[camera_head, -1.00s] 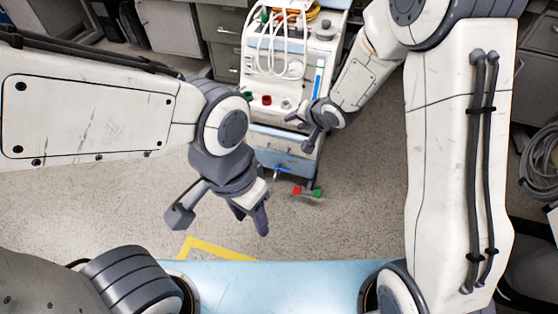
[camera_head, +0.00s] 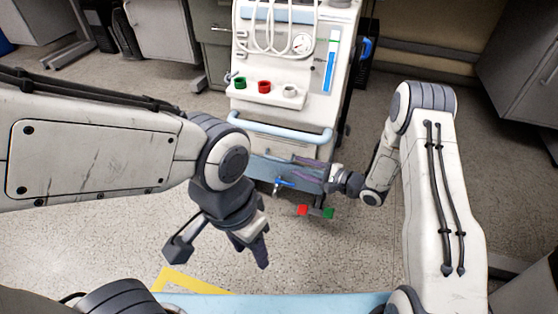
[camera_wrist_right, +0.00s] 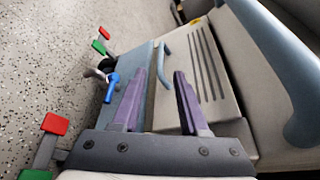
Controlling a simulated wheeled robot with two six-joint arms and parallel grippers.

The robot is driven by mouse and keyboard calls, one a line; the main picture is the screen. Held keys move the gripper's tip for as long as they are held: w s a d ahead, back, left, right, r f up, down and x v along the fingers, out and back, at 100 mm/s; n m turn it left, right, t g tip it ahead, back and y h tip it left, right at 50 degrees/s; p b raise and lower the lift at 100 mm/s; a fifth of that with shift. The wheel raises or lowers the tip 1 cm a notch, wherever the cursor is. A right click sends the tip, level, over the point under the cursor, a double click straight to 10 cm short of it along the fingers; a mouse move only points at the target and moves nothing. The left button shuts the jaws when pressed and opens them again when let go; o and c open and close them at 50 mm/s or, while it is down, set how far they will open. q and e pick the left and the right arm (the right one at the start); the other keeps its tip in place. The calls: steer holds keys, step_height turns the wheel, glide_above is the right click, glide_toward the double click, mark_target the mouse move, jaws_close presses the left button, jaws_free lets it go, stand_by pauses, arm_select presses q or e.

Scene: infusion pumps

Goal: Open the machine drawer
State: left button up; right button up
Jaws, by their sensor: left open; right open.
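The white machine (camera_head: 283,70) stands ahead in the head view. Its lower blue-grey drawer front (camera_head: 262,172) looks shut. My right gripper (camera_head: 298,168) is in front of the drawer, its purple fingers open and pointing left across it. In the right wrist view, the open right gripper (camera_wrist_right: 160,76) has a small curved blue-grey handle (camera_wrist_right: 164,60) just beyond and between its fingertips. The handle does not look gripped; contact cannot be told. My left gripper (camera_head: 251,253) is open and empty over the floor, away from the machine.
A light-blue push bar (camera_head: 280,132) crosses the machine above the drawer. Cabinets line the back. The floor between me and the machine is clear.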

mark_target(283, 160)
steer(key=b+x, duration=0.4)
steer(key=x, duration=0.4)
steer(key=shift+w+f, duration=0.15)
steer(key=shift+w+a, duration=0.2)
steer(key=shift+a, duration=0.1)
jaws_close()
steer(key=shift+d, duration=0.1)
stand_by(0.7)
